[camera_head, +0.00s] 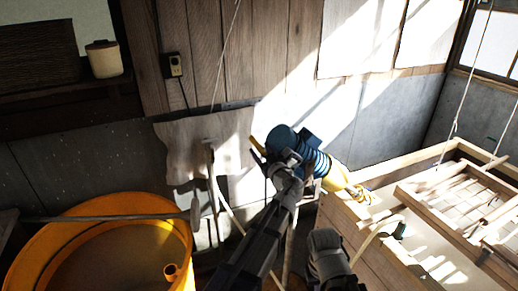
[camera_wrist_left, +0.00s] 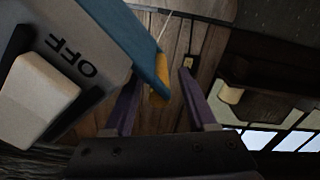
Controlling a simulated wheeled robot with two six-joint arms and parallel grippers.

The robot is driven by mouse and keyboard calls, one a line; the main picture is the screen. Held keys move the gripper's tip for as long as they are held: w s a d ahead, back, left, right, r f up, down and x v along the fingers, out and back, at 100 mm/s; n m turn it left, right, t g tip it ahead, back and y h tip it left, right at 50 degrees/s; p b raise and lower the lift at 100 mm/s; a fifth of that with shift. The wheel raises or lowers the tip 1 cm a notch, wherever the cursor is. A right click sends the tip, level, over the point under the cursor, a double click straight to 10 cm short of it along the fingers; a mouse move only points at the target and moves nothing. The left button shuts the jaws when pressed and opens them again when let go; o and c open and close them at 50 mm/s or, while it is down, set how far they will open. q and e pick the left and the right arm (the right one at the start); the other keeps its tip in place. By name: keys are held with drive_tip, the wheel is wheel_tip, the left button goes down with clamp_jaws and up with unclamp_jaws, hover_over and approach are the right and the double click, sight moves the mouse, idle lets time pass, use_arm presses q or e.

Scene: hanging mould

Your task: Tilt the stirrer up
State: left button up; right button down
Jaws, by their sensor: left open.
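The stirrer (camera_head: 316,160) has a ribbed blue body with a yellow part sticking out at the lower right, beside the wooden vat. A small yellow piece (camera_head: 257,143) shows at its left end. My left gripper (camera_head: 272,160) is open at that left end. In the left wrist view, its two purple fingers (camera_wrist_left: 160,100) stand on either side of a yellow tip (camera_wrist_left: 158,84) on a blue edge. A grey box marked OFF (camera_wrist_left: 85,55) with a pale switch fills the left of that view. Whether the fingers touch the stirrer cannot be told. My right gripper cannot be made out.
An orange round tub (camera_head: 182,215) stands at the lower left with a rod across it. A wooden vat (camera_head: 345,225) with a slatted frame (camera_head: 410,195) and hanging cords is at the right. A wall outlet (camera_head: 173,65) and a lidded jar (camera_head: 104,59) are behind.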

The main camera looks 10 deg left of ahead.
use_arm(q)
drive_tip(key=shift+x, duration=1.1)
clamp_jaws()
idle(0.7)
